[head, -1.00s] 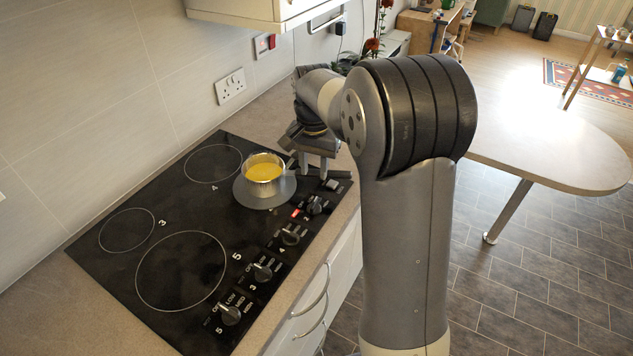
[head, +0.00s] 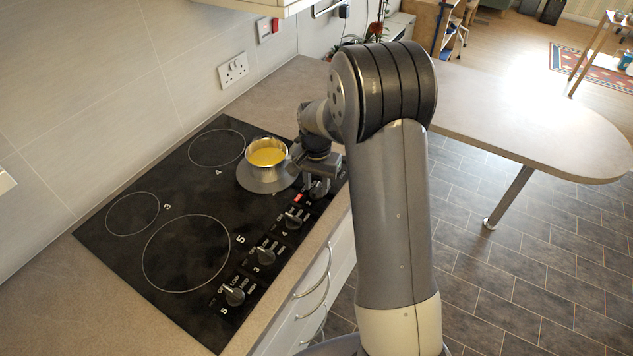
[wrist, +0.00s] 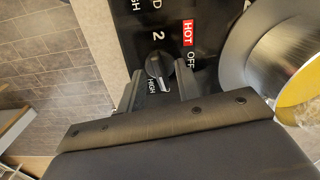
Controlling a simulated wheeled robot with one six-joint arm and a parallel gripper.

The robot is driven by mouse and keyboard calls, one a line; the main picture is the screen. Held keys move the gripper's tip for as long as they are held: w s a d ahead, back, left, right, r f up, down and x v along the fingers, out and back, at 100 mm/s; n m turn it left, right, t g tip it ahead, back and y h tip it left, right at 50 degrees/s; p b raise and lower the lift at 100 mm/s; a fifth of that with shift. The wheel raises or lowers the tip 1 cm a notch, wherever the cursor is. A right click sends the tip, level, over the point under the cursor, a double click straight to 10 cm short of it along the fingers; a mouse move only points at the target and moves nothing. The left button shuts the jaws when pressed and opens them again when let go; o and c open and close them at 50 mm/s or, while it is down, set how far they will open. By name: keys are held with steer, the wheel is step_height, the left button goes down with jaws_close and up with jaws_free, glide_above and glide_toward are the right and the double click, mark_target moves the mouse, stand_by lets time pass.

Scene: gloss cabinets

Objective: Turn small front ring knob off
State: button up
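A dark round knob (wrist: 157,64) marked 2 shows in the wrist view, with a red HOT light (wrist: 187,32) beside it. Its pale pointer end lies close to the HIGH marking, with OFF to the right. My gripper (wrist: 158,88) is open, one finger on each side of the knob. I cannot tell whether either finger touches it. In the head view my gripper (head: 319,180) is low over the hob's far front corner and partly hides this knob.
A pan with yellow contents (head: 267,156) stands on the black hob (head: 190,255) close to my gripper; its rim also shows in the wrist view (wrist: 240,50). Other knobs (head: 265,256) line the front edge. A tiled wall (head: 90,90) rises behind.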

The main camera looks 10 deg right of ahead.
steer(key=shift+c, duration=0.3)
jaws_close()
steer(key=n+b, duration=0.1)
steer(key=n, duration=0.2)
steer(key=n+b, duration=0.1)
steer(key=n, duration=0.3)
steer(key=shift+n, duration=0.3)
steer(key=n+b, duration=0.1)
steer(key=n, duration=0.3)
steer(key=shift+n, duration=2.1)
